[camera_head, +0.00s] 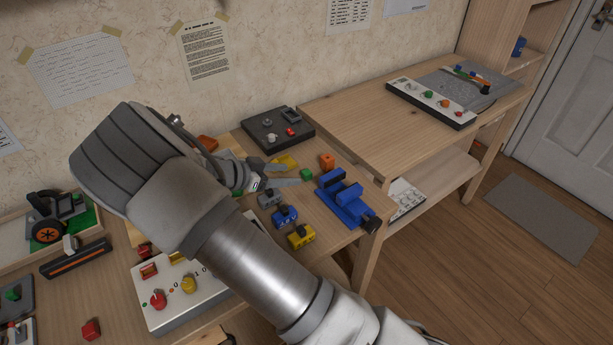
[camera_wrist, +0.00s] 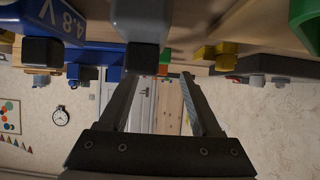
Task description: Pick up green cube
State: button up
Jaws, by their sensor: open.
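I cannot tell whether the cube is between the fingers. The wrist view is upside down and shows the two gripper fingers (camera_wrist: 160,78) spread apart with nothing clearly held. A green shape (camera_wrist: 305,22) is cut off at its upper right; I cannot tell whether it is the cube.
Close around stand the orange block (camera_head: 327,161), blue vise (camera_head: 347,203), grey block (camera_head: 269,197), blue block (camera_head: 285,216) and yellow block (camera_head: 301,236). A dark box (camera_head: 278,131) is behind. The desk at right (camera_head: 370,125) has clear room.

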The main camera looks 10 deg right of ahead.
aim_at(303, 174)
jog(key=shift+b+x, duration=0.35)
jog(key=shift+x, duration=2.75)
jog(key=shift+w+a+f, duration=0.15)
jog(key=shift+w+a, duration=0.05)
jog(key=shift+a, duration=0.05)
jog(key=shift+c, duration=0.3)
grip_shut()
